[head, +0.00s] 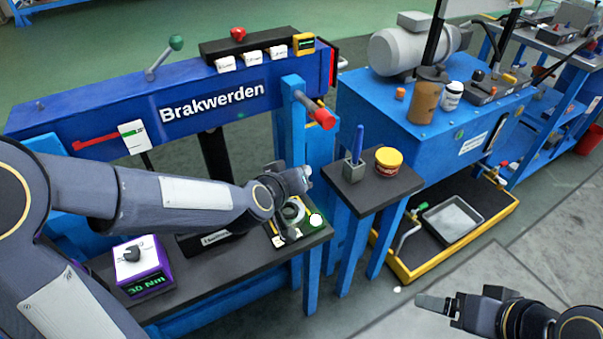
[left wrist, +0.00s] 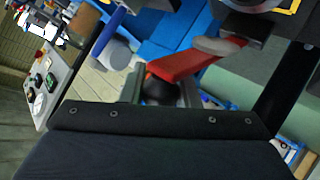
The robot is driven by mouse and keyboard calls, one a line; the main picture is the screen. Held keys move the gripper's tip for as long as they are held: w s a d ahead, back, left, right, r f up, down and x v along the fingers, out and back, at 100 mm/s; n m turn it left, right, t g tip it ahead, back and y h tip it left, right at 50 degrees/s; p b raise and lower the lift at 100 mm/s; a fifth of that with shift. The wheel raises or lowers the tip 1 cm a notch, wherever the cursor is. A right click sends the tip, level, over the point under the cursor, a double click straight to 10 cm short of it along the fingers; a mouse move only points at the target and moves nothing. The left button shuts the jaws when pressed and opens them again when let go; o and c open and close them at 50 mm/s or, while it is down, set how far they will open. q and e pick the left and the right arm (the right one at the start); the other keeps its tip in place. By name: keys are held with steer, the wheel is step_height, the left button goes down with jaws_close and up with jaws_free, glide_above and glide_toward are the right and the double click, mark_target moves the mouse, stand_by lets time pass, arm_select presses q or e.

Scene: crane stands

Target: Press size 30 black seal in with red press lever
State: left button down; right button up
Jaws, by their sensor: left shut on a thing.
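My left gripper (head: 305,176) is over the right end of the dark bench shelf, its jaws mostly hidden in the head view. In the left wrist view, its fingers (left wrist: 162,92) close on a dark rounded thing that looks like the black seal (left wrist: 160,88); its size cannot be read. A lever with a red grip (head: 322,118) sticks out at the right end of the blue beam, above the gripper. A red bar (left wrist: 195,62), probably this lever, lies just beyond the fingers in the left wrist view. My right gripper (head: 436,303) is at lower right, apart from everything; its jaws are unclear.
A grey ring fixture (head: 292,211) and a purple box reading 30 Nm (head: 142,265) stand on the shelf (head: 222,266). A small side table (head: 362,195) carries a blue-handled tool (head: 357,145) and a yellow tin (head: 388,160). The blue beam (head: 75,103) spans behind my left arm.

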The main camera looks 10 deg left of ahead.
arm_select(q)
steer(key=w+a+r+n+g+h+p, duration=0.2)
steer(key=w+a+r+g+p, duration=0.1)
steer(key=w, duration=0.4)
steer(key=shift+w+a+r+n+g+p, duration=0.35)
steer(key=shift+a+r+p, duration=0.2)
steer(key=shift+a, duration=0.8)
steer(key=shift+f, duration=0.1)
steer(key=c, duration=1.1)
jaws_free()
steer(key=shift+w, duration=0.1)
steer(key=p+v, duration=0.1)
steer(key=v, duration=0.6)
steer(key=shift+s+r, duration=0.2)
steer(key=shift+r, duration=0.05)
